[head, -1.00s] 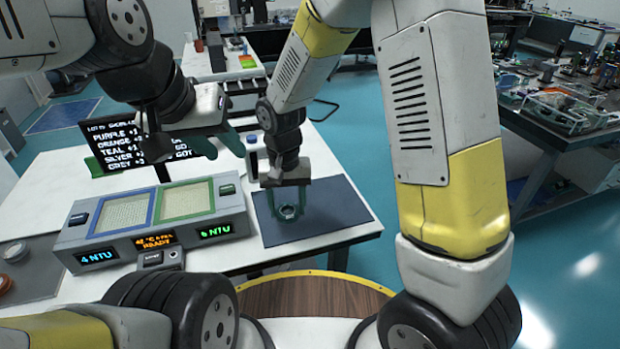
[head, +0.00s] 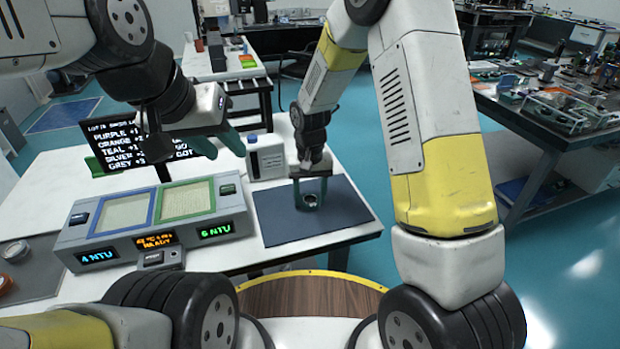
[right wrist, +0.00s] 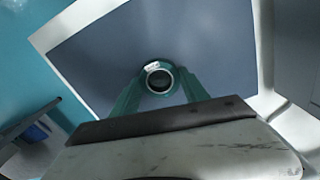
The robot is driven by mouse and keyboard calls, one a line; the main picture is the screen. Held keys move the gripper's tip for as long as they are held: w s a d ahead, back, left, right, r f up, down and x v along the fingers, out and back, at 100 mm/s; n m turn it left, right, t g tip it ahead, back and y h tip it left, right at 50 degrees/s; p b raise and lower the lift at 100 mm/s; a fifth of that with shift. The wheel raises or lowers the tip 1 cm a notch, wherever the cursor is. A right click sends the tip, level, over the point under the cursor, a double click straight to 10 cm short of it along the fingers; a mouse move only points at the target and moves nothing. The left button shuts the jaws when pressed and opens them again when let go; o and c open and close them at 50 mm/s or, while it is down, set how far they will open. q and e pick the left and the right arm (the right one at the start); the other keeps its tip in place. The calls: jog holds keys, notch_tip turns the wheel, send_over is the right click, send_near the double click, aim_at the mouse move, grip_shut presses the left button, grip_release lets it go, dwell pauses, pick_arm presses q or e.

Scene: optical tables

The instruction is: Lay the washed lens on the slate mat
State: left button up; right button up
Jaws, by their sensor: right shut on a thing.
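The lens (head: 310,201) is a small round piece with a dark ring; it also shows in the right wrist view (right wrist: 159,78). My right gripper (head: 311,197) is shut on it, with the green fingers on either side, over the slate mat (head: 275,228). I cannot tell whether the lens touches the mat. The mat is a dark blue-grey rectangle at the table's right end and fills much of the right wrist view (right wrist: 100,65). My left gripper (head: 226,146) hangs above the bath unit, its green fingers apart, with nothing seen between them.
A grey bath unit (head: 155,258) with a blue-framed and a green-framed basin stands left of the mat. A white bottle (head: 266,158) stands behind the mat. The mat's front part is bare.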

aim_at(310, 198)
jog(key=o, duration=1.6)
jog(key=shift+f, duration=0.1)
jog(key=shift+c, duration=0.2)
jog(key=s+d+r+t+y, duration=0.1)
jog(key=s+d+r, duration=0.1)
jog(key=r, duration=0.8)
jog(key=s+d+r, duration=0.1)
jog(key=d+r, duration=0.2)
jog(key=r, duration=0.6)
jog(key=s+d+r+t, duration=0.2)
jog(key=s+d+r, duration=0.2)
jog(key=s, duration=0.4)
jog(key=s+d+r+t+y, duration=0.1)
jog(key=s+d+r+t, duration=0.2)
jog(key=s+d+r, duration=0.2)
jog(key=s, duration=0.3)
jog(key=shift+s+r+m, duration=0.2)
jog(key=shift+s+m, duration=0.2)
jog(key=shift+d, duration=0.1)
